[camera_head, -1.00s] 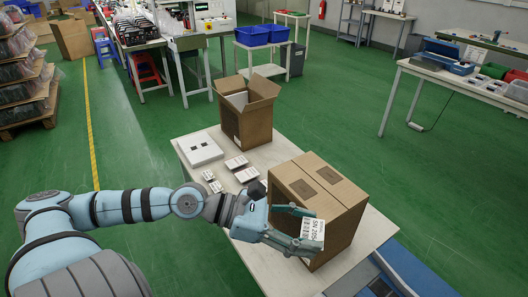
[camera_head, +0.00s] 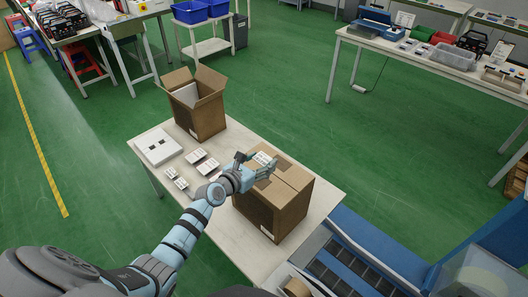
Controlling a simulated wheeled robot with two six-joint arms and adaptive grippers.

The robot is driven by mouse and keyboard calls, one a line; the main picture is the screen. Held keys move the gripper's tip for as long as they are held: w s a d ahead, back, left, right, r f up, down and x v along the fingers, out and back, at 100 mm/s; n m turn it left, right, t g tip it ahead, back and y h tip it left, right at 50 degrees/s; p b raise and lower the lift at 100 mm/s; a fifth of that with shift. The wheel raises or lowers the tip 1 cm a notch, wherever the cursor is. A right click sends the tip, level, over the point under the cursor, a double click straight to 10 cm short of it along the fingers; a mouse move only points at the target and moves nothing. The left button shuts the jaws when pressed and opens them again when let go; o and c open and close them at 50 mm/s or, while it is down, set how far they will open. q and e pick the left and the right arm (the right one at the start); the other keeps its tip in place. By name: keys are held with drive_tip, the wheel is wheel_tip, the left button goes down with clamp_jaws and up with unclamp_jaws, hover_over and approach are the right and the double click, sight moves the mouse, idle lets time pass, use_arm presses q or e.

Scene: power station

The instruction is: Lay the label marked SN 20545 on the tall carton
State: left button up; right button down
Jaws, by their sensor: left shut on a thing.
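My left gripper (camera_head: 266,170) is shut on a small white label (camera_head: 263,158) over the top of a closed brown carton (camera_head: 258,210). The label's print is too small to read now; a second ago it showed "SN 205" and part of a further figure. The label now looks nearly flat, near the carton top's back left part. I cannot tell whether it touches the carton. The gripper hides part of the carton's top. An open brown carton (camera_head: 202,121) stands at the back of the table. My right gripper is not in view.
The pale table (camera_head: 228,238) also holds several small white labels (camera_head: 208,166) left of the closed carton, and a flat white box (camera_head: 158,149). A blue-sided unit (camera_head: 375,245) stands beside the table's right end. A long bench (camera_head: 440,62) is at the back right.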

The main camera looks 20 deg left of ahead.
sight(264, 189)
use_arm(q)
drive_tip(key=shift+w+d+f, duration=0.15)
drive_tip(key=shift+d, duration=0.4)
drive_tip(key=shift+d+f+b, duration=0.1)
drive_tip(key=shift+f+b, duration=0.2)
wheel_tip(264, 189, down, 10)
drive_tip(key=b, duration=1)
drive_tip(key=shift+r, duration=0.15)
drive_tip(key=shift+f, duration=0.3)
drive_tip(key=shift+r, duration=0.1)
drive_tip(key=o, duration=0.7)
drive_tip(key=shift+o, duration=0.2)
